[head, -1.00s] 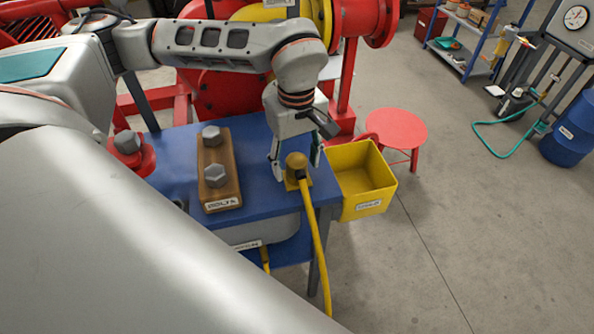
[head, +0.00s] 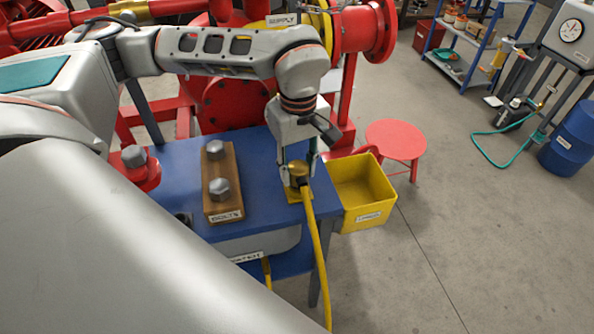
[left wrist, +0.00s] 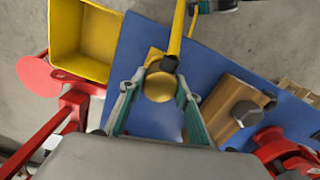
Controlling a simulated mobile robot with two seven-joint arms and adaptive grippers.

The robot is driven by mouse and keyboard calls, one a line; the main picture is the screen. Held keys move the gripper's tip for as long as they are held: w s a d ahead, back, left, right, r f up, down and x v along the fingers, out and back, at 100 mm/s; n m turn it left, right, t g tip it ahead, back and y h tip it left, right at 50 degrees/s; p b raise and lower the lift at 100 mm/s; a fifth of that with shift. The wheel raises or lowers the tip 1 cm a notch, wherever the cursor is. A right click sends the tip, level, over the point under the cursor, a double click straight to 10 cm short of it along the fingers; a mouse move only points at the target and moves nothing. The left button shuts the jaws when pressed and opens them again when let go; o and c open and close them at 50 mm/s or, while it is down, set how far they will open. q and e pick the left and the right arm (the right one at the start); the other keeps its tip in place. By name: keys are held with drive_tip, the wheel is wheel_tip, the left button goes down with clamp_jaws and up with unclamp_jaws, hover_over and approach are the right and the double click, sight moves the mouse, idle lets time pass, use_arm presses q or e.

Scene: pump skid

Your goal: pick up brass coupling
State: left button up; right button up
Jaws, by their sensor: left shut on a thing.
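The brass coupling (head: 298,170) is a short golden cylinder on a yellow pad (head: 299,196) near the right edge of the blue table. A yellow hose (head: 318,250) runs from it over the table's front edge. My left gripper (head: 299,172) points down from above and is shut on the coupling, one finger on each side. In the left wrist view the coupling's round top (left wrist: 159,87) shows between the teal-lined fingers. I cannot tell whether it is clear of the pad. My right gripper is in neither view.
A wooden block labelled BOLTS (head: 222,207) with two grey bolts stands left of the coupling. A yellow bin (head: 363,219) is close to the table's right side, with a red stool (head: 397,140) behind it. Open floor lies further right.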

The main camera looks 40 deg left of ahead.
use_arm(q)
wheel_tip(320, 180, up, 9)
drive_tip(key=p, duration=0.6)
wheel_tip(320, 180, up, 4)
drive_tip(key=p, duration=0.2)
wheel_tip(320, 180, up, 5)
hover_over(298, 166)
drive_tip(key=shift+f, duration=0.1)
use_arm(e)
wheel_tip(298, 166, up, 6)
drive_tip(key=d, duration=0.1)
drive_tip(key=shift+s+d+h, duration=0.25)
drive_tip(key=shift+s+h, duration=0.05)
use_arm(q)
drive_tip(key=shift+f, duration=0.1)
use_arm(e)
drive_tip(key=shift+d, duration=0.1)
